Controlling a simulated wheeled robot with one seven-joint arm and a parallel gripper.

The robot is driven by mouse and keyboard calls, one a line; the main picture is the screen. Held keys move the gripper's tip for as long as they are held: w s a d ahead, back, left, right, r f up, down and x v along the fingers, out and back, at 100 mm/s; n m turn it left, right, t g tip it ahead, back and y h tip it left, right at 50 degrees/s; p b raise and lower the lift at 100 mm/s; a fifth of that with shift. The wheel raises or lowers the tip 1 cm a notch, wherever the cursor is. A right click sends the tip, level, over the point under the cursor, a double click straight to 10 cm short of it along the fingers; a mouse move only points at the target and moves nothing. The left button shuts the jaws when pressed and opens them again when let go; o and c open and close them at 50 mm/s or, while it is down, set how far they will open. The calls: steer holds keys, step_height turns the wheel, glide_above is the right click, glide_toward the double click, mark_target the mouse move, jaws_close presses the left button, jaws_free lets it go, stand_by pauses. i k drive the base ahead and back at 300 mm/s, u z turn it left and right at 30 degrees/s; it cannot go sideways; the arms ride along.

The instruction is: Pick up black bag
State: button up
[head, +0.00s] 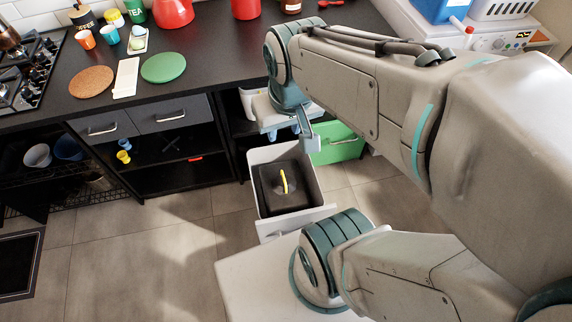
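A dark, squarish black thing (267,195), which looks like the black bag, sits inside a white bin (321,187) on the floor. A yellow curved item (284,181) lies in the middle of it. My gripper (290,139) is above and behind the bin, near the counter's front edge, apart from the bag. Its fingers are small and partly hidden by my arm, so I cannot tell whether they are open or shut. I see nothing held in it.
A green crate (340,143) stands just behind and right of the bin. The dark counter (205,40) holds a red kettle (173,12), cups and round mats. Open shelves (165,178) stand below it. The tiled floor (150,240) left of the bin is clear.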

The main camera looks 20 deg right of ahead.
mark_target(285, 191)
steer(key=u, duration=0.15)
steer(key=k, duration=1.75)
steer(key=u, duration=0.85)
steer(key=i, duration=1.75)
steer(key=z, duration=1.45)
steer(key=i, duration=0.55)
steer(key=z, duration=0.6)
